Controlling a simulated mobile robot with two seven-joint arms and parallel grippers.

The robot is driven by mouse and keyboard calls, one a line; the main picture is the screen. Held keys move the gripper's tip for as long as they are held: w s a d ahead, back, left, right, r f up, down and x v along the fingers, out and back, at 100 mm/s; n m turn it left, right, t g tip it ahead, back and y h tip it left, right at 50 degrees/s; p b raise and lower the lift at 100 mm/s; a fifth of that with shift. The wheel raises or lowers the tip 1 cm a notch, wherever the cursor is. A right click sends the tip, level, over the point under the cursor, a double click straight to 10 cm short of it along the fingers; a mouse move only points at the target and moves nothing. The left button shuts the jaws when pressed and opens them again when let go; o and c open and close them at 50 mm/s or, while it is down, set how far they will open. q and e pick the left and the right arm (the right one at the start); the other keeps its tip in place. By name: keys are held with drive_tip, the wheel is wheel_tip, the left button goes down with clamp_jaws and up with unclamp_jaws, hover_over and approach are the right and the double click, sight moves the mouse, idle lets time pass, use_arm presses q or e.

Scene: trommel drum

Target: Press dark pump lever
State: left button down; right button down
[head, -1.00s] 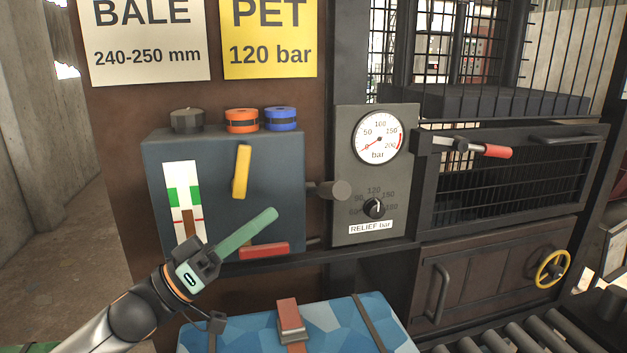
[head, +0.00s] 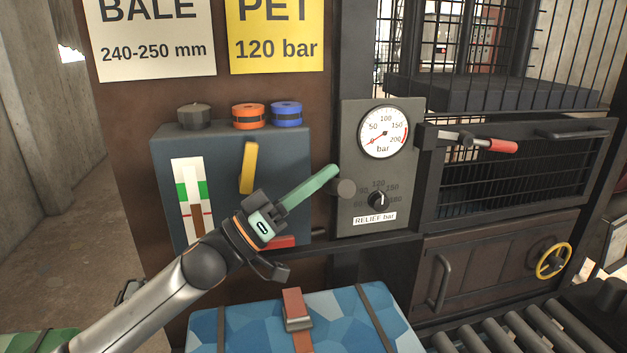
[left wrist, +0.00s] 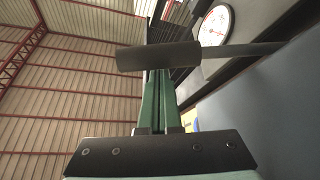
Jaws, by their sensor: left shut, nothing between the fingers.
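My right gripper is out of view.
The gauge panel (head: 350,125) has a relief knob (head: 377,201). A red-handled lever (head: 490,145) is further right. A blue bale (head: 350,315) lies below.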

use_arm(q)
drive_tip(key=shift+s+d+f+m+g+h+b, duration=0.15)
drive_tip(key=shift+f+m+g+h+b, duration=0.25)
drive_tip(key=shift+m+g+b, duration=0.35)
drive_tip(key=shift+s+a+f+m+g+h+b, duration=0.1)
drive_tip(key=shift+s+f+m+g+h+b, duration=0.3)
drive_tip(key=shift+m, duration=0.6)
drive_tip(key=shift+w+d+f+m+g+h+b, duration=0.1)
drive_tip(key=shift+f+m+g+h+b, duration=0.1)
drive_tip(key=shift+f+m+g+b, duration=0.45)
wheel_tip(320, 180, down, 9)
drive_tip(key=s+m+g+h+b, duration=0.1)
drive_tip(key=m+g+b, duration=0.1)
drive_tip(key=m+b, duration=0.2)
drive_tip(key=shift+d+r+m+g+b, duration=0.2)
drive_tip(key=shift+m+g+b, duration=0.2)
drive_tip(key=shift+m, duration=0.3)
drive_tip(key=shift+a+f, duration=0.1)
